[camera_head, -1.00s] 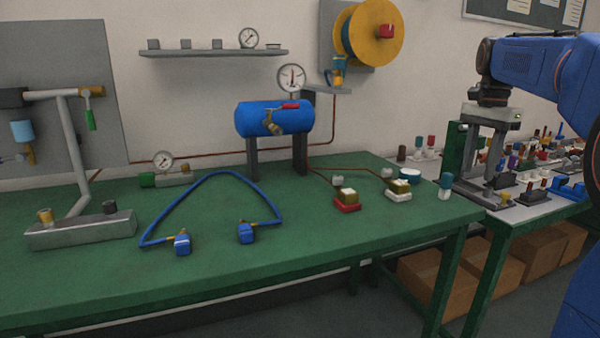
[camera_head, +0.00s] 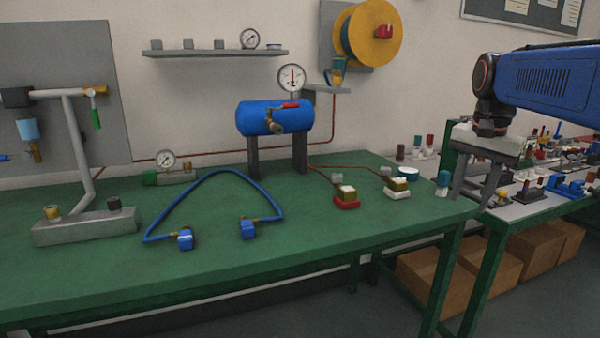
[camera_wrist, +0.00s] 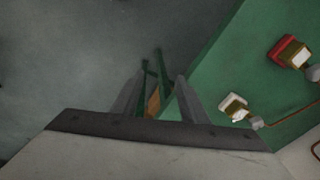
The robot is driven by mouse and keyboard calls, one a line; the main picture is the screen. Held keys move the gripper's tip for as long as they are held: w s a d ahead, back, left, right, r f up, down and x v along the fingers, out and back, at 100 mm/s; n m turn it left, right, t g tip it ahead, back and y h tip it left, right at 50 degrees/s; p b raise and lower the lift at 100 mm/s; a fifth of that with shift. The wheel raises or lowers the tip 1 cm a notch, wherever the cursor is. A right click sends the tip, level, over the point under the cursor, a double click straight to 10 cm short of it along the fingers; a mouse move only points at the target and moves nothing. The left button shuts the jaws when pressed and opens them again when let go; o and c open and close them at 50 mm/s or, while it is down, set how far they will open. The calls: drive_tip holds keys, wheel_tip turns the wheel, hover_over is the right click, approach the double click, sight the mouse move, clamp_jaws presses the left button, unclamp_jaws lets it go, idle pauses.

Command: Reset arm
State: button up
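My gripper (camera_head: 473,202) hangs fingers-down at the right end of the green workbench (camera_head: 300,262), in front of the gap to the second table. Its two grey fingers are apart with nothing between them. In the wrist view, the open fingers (camera_wrist: 159,82) point over the bench edge, with the grey floor below and the green bench top to the right. My blue arm reaches in from the right of the head view.
Two small fittings, one on a red base (camera_head: 347,198) and one on a white base (camera_head: 398,190), stand near the gripper. A blue tank (camera_head: 262,119) stands behind. The right table (camera_head: 528,208) is crowded with parts. Cardboard boxes (camera_head: 440,280) sit below.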

drive_tip(key=s+a+f+n+t, duration=0.1)
drive_tip(key=s+a+f+n, duration=0.3)
drive_tip(key=s+f, duration=0.6)
drive_tip(key=s+a+f+n+t, duration=0.2)
drive_tip(key=s+a+f+n, duration=0.3)
drive_tip(key=s+f, duration=0.6)
drive_tip(key=shift+s+n, duration=0.35)
drive_tip(key=shift+n, duration=0.05)
